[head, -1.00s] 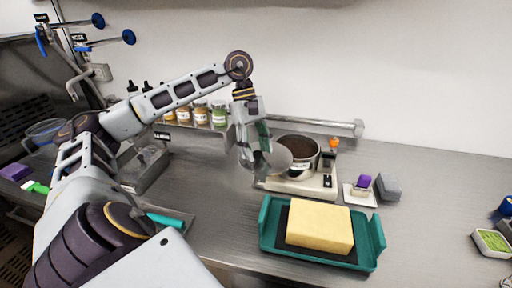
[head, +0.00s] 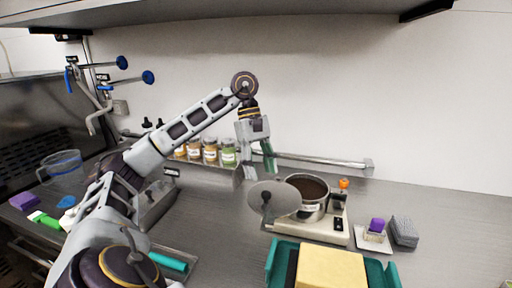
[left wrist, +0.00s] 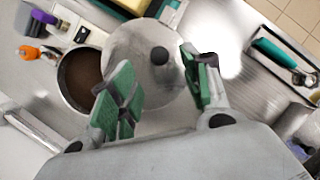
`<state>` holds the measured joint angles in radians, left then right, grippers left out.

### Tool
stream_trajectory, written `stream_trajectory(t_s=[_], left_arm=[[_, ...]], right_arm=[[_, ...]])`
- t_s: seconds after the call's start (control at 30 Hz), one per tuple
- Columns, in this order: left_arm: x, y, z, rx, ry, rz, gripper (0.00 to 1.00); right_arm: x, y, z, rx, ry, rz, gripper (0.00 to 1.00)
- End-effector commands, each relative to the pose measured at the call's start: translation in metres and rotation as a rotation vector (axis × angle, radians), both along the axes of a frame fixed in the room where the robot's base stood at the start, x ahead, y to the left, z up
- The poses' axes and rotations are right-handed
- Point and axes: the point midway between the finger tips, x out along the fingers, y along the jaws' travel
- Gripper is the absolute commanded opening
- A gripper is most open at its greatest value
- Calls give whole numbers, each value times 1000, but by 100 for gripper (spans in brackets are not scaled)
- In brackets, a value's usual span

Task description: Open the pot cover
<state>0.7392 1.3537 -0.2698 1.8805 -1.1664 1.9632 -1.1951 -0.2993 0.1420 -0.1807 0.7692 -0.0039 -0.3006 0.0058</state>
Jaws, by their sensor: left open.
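The pot (head: 317,217) stands open on a white appliance, with brown contents showing; it also shows in the left wrist view (left wrist: 66,96). Its cover (head: 284,193), a round grey disc with a dark knob (head: 266,197), is off the opening, tilted beside the pot's left side. What supports the cover is unclear. My left gripper (head: 256,160) is above and behind the cover, open and empty. In the left wrist view the cover (left wrist: 135,45) and knob (left wrist: 159,55) appear beyond the spread green-padded fingers (left wrist: 163,88). My right gripper is not in view.
The white appliance (head: 312,234) has an orange-topped item at its back. A teal tray (head: 281,262) with a yellow block (head: 332,268) is in front. Several jars (head: 210,151) stand behind my arm. A purple block (head: 377,225) and grey sponge (head: 404,231) are at right.

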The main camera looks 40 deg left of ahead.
Motion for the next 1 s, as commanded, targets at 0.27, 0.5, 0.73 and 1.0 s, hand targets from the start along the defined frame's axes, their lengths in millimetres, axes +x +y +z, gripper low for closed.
stream_trajectory(t_s=[0.27,0.5,0.73,1.0], left_arm=[[2,5,15,1,-1,-1,48],[2,8,21,1,-2,-1,48],[3,10,27,1,-2,-1,48],[3,13,33,1,-2,1,48]], right_arm=[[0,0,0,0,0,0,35],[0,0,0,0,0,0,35],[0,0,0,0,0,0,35],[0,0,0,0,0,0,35]])
